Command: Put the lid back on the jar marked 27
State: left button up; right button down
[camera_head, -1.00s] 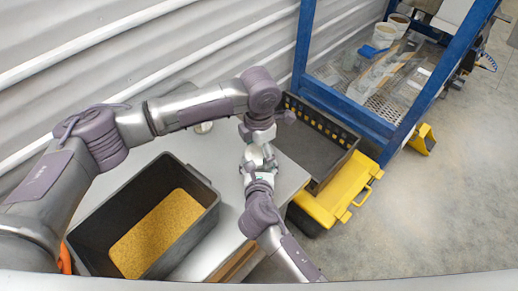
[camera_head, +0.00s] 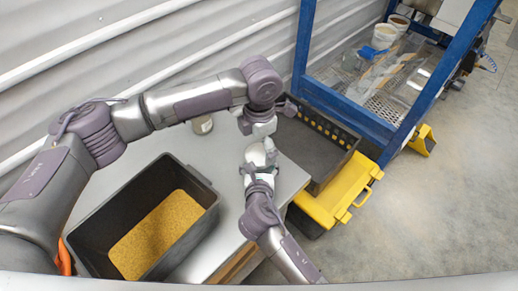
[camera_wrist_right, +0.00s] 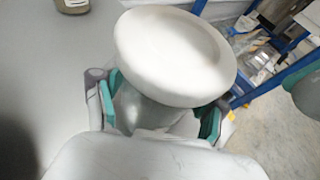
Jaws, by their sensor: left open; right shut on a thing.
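My right gripper (camera_head: 260,167) is shut on a pale jar. The jar (camera_wrist_right: 140,112) shows as a greyish cylinder between the teal finger pads in the right wrist view. A wide white round lid (camera_wrist_right: 175,52) sits over its top; I cannot tell whether it is fully seated. The lid also shows in the head view (camera_head: 257,152). No number is readable, so I cannot tell whether this is jar 27. My left gripper (camera_head: 257,130) is open and points down, just beyond and above the lid, apparently apart from it. Its fingertips are small and partly unclear.
A small jar (camera_head: 202,124) stands on the grey table (camera_head: 228,160) near the wall. A black bin (camera_head: 200,176) of yellow granules is at the left. A dark crate (camera_head: 318,180), a yellow case (camera_head: 345,190) and a blue frame (camera_head: 302,45) stand to the right.

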pick_arm(q)
jog(key=shift+r, duration=0.95)
